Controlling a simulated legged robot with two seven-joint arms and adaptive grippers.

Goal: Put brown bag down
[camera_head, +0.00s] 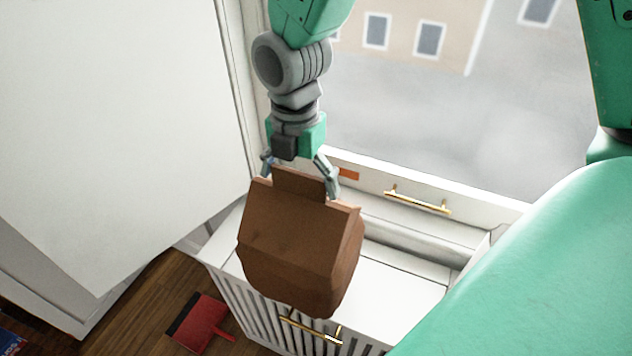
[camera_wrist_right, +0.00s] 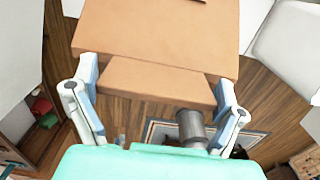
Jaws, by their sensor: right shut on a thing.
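The brown bag (camera_head: 300,245) is a paper-like bag with a folded top. In the head view it hangs upright, slightly tilted, below my right gripper (camera_head: 300,176), in front of a white slatted cabinet (camera_head: 400,290) under the window. The right gripper is shut on the bag's top flap, with a finger at each side. In the wrist view the bag (camera_wrist_right: 160,30) fills the top middle, its flap between the two fingers. The bag hides part of the cabinet top and front; I cannot tell whether its base touches the cabinet. My left gripper is not in view.
The cabinet front has a brass handle (camera_head: 312,328), and another brass handle (camera_head: 418,201) is on the window frame. A large white panel (camera_head: 110,130) stands at left. A red dustpan (camera_head: 203,318) lies on the wooden floor (camera_head: 140,312). The cabinet top right of the bag looks bare.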

